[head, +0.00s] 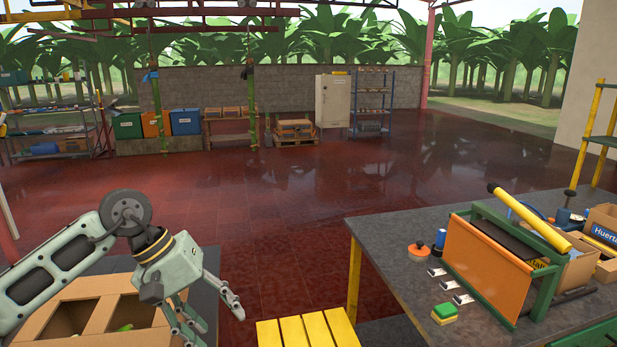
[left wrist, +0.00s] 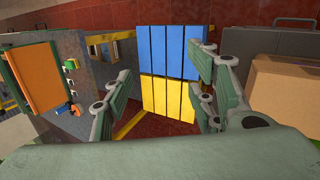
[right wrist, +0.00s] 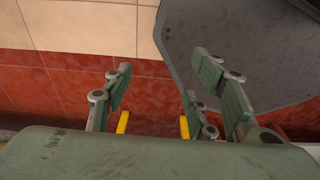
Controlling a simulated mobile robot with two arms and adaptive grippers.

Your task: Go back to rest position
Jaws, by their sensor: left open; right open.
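My left gripper (head: 214,318) is at the lower left of the head view, above and to the right of an open cardboard box (head: 58,297). Its fingers are spread and empty. In the left wrist view the open left gripper (left wrist: 163,78) has a blue and yellow slatted surface (left wrist: 168,95) beyond its fingers. My right gripper (right wrist: 162,75) shows only in the right wrist view, open and empty. Behind it are red and cream tiles (right wrist: 60,75) and a dark grey panel (right wrist: 250,50). The right arm is not visible in the head view.
A grey table (head: 400,247) at right bears an orange board in a green frame (head: 487,267), a sponge (head: 444,313) and boxes. Yellow slats (head: 307,330) are at bottom centre. Two green stems (head: 159,112) (head: 251,105) hang at the back. The red floor (head: 270,200) between is clear.

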